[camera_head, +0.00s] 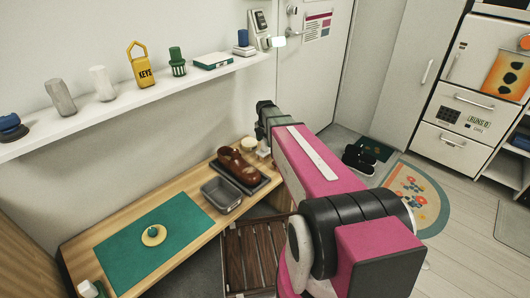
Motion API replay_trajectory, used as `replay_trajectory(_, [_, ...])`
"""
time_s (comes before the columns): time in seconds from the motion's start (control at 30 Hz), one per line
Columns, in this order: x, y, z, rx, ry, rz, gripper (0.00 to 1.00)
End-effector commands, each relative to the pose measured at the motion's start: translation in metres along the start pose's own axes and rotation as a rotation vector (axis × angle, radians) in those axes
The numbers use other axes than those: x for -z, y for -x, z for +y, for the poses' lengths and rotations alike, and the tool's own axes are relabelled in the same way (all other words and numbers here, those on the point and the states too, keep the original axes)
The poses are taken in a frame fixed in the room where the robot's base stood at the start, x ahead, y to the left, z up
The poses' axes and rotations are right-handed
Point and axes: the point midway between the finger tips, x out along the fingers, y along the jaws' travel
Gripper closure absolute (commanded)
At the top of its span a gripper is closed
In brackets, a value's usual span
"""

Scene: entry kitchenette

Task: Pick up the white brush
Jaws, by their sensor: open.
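I cannot clearly make out a white brush. A small white piece with a dark green part (88,288) sits at the near left corner of the wooden table and is cut off by the picture edge; I cannot tell if it is the brush. My pink arm reaches away from me over the table's right end. My gripper (266,112) is at its far end, small and dark, in front of the wall below the shelf. It is open, and I see nothing held in it.
A wall shelf (130,100) holds several items. A slatted wooden rack (253,258) stands below.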

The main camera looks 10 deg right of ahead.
Motion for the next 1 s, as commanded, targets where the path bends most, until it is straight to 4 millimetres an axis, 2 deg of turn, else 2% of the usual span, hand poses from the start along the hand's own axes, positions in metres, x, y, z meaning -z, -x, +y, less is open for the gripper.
replay_trajectory(0.1, [0.001, -0.018, 0.001, 0.001, 0.000, 0.001, 0.34])
replay_trajectory(0.2, [0.001, -0.028, 0.001, 0.000, 0.000, 0.000, 0.34])
replay_trajectory(0.47, [0.001, -0.031, 0.000, -0.001, 0.000, 0.000, 0.34])
replay_trajectory(0.63, [0.001, -0.031, 0.000, 0.000, 0.000, 0.000, 0.89])
replay_trajectory(1.0, [0.001, -0.027, 0.000, -0.001, 0.000, -0.001, 0.89])
